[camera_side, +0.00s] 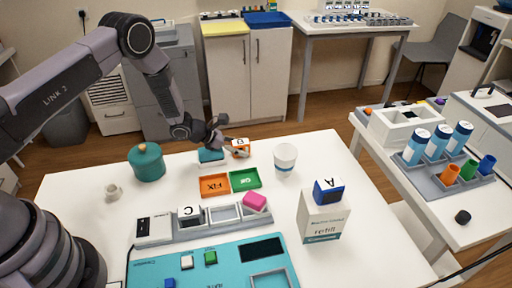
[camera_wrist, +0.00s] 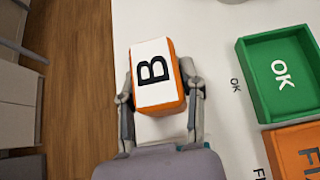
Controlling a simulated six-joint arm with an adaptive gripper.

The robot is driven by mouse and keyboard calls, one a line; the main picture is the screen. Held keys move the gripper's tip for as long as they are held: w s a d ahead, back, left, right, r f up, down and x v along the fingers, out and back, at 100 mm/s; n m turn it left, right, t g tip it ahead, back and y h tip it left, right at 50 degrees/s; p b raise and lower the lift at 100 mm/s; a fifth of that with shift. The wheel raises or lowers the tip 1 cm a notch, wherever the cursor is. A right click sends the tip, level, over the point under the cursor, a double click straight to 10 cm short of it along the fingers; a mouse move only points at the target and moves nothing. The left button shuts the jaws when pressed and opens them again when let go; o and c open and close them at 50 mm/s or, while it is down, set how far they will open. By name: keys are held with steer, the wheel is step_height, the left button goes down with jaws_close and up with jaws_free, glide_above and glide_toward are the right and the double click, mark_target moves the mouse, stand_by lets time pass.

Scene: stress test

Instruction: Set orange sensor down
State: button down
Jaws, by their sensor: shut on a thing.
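The orange sensor (camera_side: 240,147), with a white top marked B, is at the far edge of the white table in the side view. In the wrist view the sensor (camera_wrist: 156,75) sits between the two fingers of my gripper (camera_wrist: 160,92), which is shut on it. In the side view my gripper (camera_side: 226,142) reaches it from the left. I cannot tell whether the sensor touches the table or hangs just above it. The orange FIX tray (camera_side: 214,186) and the green OK tray (camera_side: 245,179) lie nearer the camera; the OK tray (camera_wrist: 247,75) is to the right in the wrist view.
A teal block (camera_side: 210,156) lies close to my gripper. A teal pot (camera_side: 147,162) and a white cup (camera_side: 285,158) stand either side. A grey rack (camera_side: 180,228) holds a C block and a pink block. A blue A block (camera_side: 328,191) sits on a white box (camera_side: 322,218).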

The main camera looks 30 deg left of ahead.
steer(key=c, duration=0.7)
jaws_free()
steer(key=shift+f, duration=0.1)
steer(key=shift+o, duration=0.2)
